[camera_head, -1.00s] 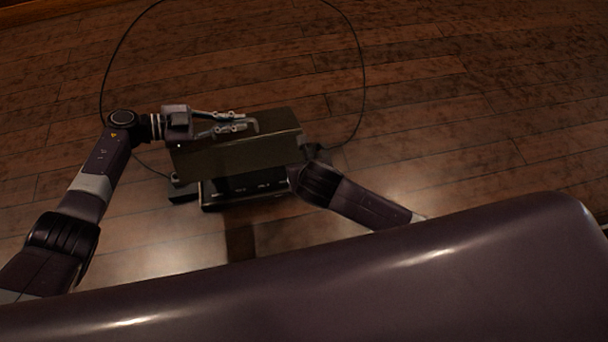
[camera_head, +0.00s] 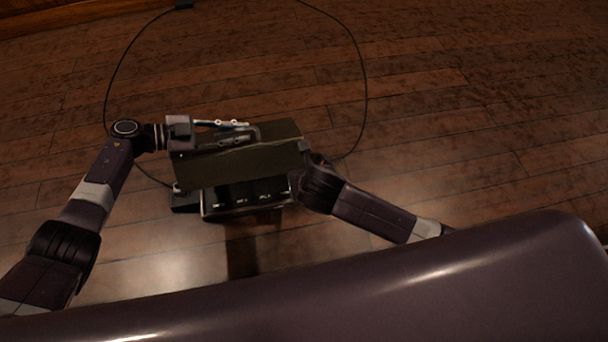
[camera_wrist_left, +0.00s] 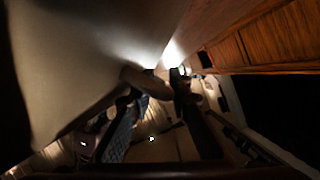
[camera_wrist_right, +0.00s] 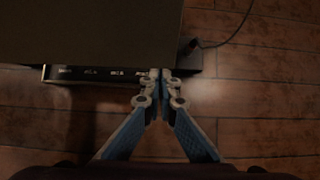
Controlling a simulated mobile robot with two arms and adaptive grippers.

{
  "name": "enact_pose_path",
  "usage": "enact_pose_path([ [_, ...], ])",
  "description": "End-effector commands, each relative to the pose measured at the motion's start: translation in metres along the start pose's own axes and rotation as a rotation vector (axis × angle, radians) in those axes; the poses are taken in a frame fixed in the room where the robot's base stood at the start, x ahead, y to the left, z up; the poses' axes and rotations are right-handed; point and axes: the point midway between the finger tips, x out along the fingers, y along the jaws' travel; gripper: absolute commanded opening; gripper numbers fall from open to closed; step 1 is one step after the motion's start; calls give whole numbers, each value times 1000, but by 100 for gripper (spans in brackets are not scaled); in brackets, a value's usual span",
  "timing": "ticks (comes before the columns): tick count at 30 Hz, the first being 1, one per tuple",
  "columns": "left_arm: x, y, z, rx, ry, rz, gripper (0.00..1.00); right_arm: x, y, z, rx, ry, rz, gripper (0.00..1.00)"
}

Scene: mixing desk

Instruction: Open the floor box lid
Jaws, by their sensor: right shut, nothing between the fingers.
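The floor box (camera_head: 248,208) is a low dark box with a row of white-marked sockets along its front. Its lid (camera_head: 235,167), a dark olive panel, stands over the box, partly covering it. My left gripper (camera_head: 243,132) is at the lid's upper edge, fingers apart, pointing right; whether they touch the lid is unclear. In the left wrist view its fingertips (camera_wrist_left: 166,80) are apart beside a large pale surface. My right gripper is mostly hidden by its wrist at the lid's right end. In the right wrist view its fingertips (camera_wrist_right: 161,77) are together, empty, at the lid's corner (camera_wrist_right: 100,35).
A thin black cable (camera_head: 365,85) loops over the wooden floor (camera_head: 470,130) behind the box. A small dark block (camera_head: 185,201) sits at the box's left end. Open floor lies to the right and behind.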

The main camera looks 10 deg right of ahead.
Motion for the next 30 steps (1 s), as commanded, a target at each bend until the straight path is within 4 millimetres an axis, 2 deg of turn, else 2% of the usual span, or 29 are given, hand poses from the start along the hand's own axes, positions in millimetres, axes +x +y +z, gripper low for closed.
enact_pose_path([
  [1,2,6,3,-4,-4,10,16,-2,0,10,4,-23,2,0],
  [8,-4,6,4,-4,-5,10,16,-2,0,12,5,-25,3,0],
  [11,-18,6,5,-4,-7,10,16,-2,0,12,5,-25,2,0],
  [22,-96,4,4,-4,-10,7,16,-2,-1,12,5,-24,1,0],
  [27,-115,2,2,-2,-5,4,16,-1,-1,9,4,-20,1,0],
  [30,-116,1,-3,8,8,1,16,-1,0,8,3,-17,1,0],
])
